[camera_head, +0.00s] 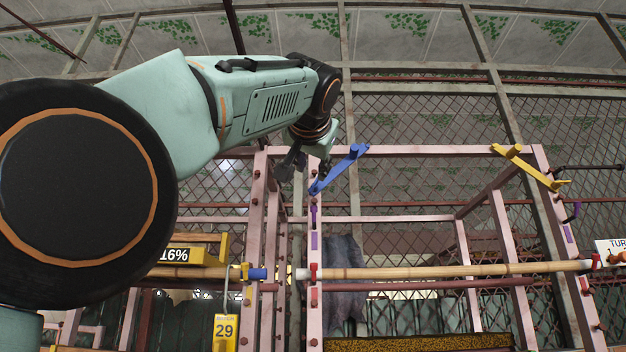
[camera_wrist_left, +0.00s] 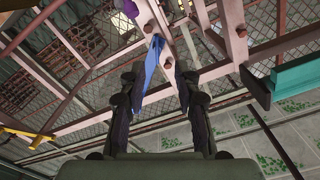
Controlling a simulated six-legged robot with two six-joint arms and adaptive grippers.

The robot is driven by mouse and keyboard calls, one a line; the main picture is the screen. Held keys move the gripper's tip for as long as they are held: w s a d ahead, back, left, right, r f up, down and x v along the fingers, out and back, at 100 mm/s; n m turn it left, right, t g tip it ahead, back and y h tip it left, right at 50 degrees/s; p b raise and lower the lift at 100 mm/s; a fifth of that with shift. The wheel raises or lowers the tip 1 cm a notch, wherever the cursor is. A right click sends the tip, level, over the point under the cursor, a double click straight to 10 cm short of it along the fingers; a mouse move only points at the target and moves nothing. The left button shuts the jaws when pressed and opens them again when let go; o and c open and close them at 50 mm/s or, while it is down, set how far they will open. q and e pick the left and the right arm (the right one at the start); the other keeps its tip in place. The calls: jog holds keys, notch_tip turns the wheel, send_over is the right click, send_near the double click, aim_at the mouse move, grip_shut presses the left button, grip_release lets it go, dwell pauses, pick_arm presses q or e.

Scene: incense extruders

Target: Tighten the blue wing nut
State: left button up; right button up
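The blue wing nut (camera_head: 338,168) is a long blue bar with raised ends, set slanting at the top of a pink upright post in the head view. In the left wrist view the blue wing nut (camera_wrist_left: 152,62) lies ahead of and partly between the fingertips, nearer the left finger. My left gripper (camera_head: 292,163) is just left of it in the head view, partly hidden by its own wrist. In the left wrist view my left gripper (camera_wrist_left: 159,80) has its dark fingers spread apart. Whether a finger touches the nut cannot be told. My right gripper is not in view.
A similar yellow wing nut (camera_head: 530,167) sits on the right post of the pink frame (camera_head: 400,150). A bamboo pole (camera_head: 440,271) crosses below. Mesh fencing (camera_head: 400,110) lies behind.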

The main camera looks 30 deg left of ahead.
aim_at(314, 184)
pick_arm(q)
jog(key=p+x, duration=0.6)
jog(key=shift+w+d, duration=0.1)
jog(key=shift+w, duration=0.2)
jog(key=shift+w+f+p, duration=0.1)
jog(key=shift+w+p, duration=0.25)
jog(key=shift+p, duration=0.1)
jog(key=shift+a+f, duration=0.1)
jog(key=shift+a, duration=0.3)
jog(key=shift+s+d, duration=0.15)
jog(key=shift+s, duration=0.05)
jog(key=shift+d, duration=0.1)
jog(key=shift+c, duration=0.9)
jog(key=shift+w, duration=0.15)
jog(key=shift+c, duration=1.4)
grip_shut()
